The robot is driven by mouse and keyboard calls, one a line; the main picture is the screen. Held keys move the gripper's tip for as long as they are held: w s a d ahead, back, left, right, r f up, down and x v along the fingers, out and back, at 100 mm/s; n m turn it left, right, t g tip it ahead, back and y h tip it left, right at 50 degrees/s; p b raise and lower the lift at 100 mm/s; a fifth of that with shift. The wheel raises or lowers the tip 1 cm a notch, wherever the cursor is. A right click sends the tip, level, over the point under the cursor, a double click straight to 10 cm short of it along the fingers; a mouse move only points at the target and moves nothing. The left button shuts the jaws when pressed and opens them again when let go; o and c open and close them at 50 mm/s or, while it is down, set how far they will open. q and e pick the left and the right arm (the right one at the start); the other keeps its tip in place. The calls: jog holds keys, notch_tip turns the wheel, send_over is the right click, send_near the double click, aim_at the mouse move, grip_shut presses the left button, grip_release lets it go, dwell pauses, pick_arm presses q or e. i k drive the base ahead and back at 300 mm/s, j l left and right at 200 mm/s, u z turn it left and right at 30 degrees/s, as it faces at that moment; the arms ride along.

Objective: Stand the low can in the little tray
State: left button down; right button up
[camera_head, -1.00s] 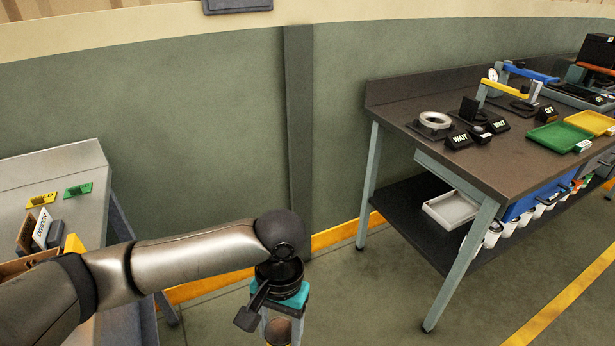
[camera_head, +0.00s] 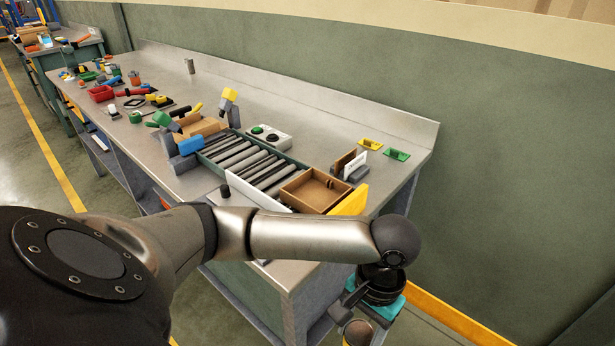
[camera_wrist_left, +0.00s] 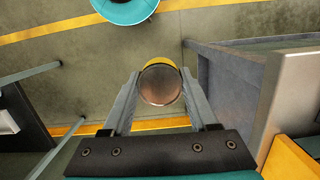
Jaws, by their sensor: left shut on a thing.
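My left gripper (camera_head: 355,338) hangs beyond the workbench's near right corner, low in the head view and partly cut off by the frame. It is shut on a low round can (camera_wrist_left: 160,86) with a brownish, shiny top and a yellow rim; the can (camera_head: 358,331) also shows in the head view. The can sits between the two grey fingers in the left wrist view, with floor behind it. A brown open tray (camera_head: 288,196) lies at the near end of the roller track. A small red tray (camera_head: 101,95) stands farther left; I cannot tell which is the little tray. My right gripper is not in view.
The grey workbench (camera_head: 300,128) bears a roller track (camera_head: 240,160), a button box (camera_head: 268,136), upright plates (camera_head: 352,163), and yellow (camera_head: 371,144) and green (camera_head: 397,155) pieces. Tools crowd its far left. A yellow board (camera_head: 349,202) stands beside the brown tray.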

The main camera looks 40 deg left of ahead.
aim_at(302, 196)
jog(key=i+l+u, duration=0.1)
jog(key=u, duration=0.4)
jog(key=i+l+u, duration=0.15)
jog(key=u, duration=0.35)
jog(key=i+l+u, duration=0.15)
jog(key=u, duration=0.3)
jog(key=k+l, duration=0.05)
jog(key=l, duration=0.05)
